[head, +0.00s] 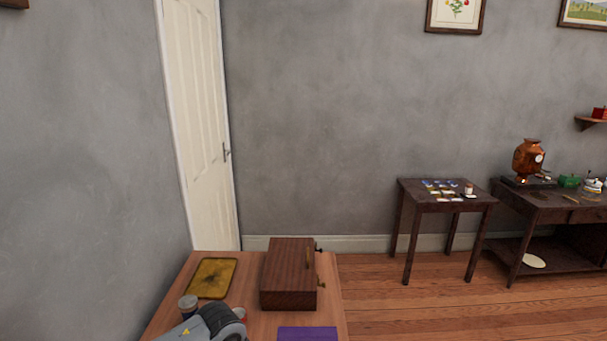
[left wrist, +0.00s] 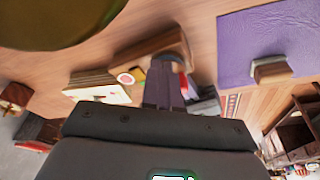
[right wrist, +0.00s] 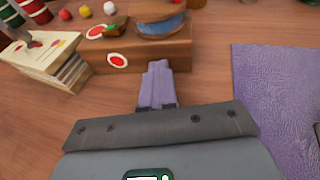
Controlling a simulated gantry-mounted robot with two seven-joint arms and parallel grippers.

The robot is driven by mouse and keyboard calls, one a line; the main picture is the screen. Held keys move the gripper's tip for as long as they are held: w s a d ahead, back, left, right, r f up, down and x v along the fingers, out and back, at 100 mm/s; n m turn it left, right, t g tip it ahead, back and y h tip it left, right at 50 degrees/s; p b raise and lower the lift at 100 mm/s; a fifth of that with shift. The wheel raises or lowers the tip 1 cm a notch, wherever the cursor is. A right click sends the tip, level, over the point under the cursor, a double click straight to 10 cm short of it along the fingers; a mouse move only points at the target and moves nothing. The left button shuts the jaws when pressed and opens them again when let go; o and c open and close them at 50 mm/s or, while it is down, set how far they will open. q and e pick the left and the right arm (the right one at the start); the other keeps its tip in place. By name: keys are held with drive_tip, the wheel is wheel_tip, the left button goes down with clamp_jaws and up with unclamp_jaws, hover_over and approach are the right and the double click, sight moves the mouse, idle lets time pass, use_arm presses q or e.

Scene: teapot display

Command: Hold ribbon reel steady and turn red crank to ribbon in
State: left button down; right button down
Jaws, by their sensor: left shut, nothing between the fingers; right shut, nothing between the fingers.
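In the right wrist view a reel of blue ribbon (right wrist: 160,22) between pale wooden discs sits on a wooden block (right wrist: 178,55). My right gripper (right wrist: 157,66) is shut and empty, its lilac fingertips in front of that block. My left gripper (left wrist: 165,68) is shut and empty in the left wrist view. Its tips overlap a round wooden piece (left wrist: 166,45), perhaps the reel's stand. A small red part (left wrist: 183,83) shows beside the left fingers. I cannot tell whether it is the crank. The reel is not visible in the head view, nor are my fingertips.
A purple mat (right wrist: 275,110) lies right of the right gripper. A card stack (right wrist: 45,60), small balls and red and green spools are at upper left. In the head view a brown wooden box (head: 288,272) and yellow tray (head: 212,277) occupy the table. A dark rounded object (left wrist: 55,18) crowds the left wrist view.

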use_arm(q)
drive_tip(key=shift+d, duration=0.5)
idle(0.7)
drive_tip(key=shift+w+d, duration=0.1)
drive_tip(key=shift+w, duration=0.15)
drive_tip(key=shift+w, duration=0.25)
drive_tip(key=shift+w+d, duration=0.3)
drive_tip(key=shift+w, duration=0.1)
drive_tip(key=shift+w+d, duration=0.2)
drive_tip(key=shift+d, duration=0.05)
idle(0.6)
drive_tip(key=shift+w+a, duration=0.2)
drive_tip(key=shift+w, duration=0.05)
drive_tip(key=d+v, duration=0.1)
drive_tip(key=v, duration=0.4)
drive_tip(key=shift+s+r, duration=0.25)
drive_tip(key=shift+r, duration=0.3)
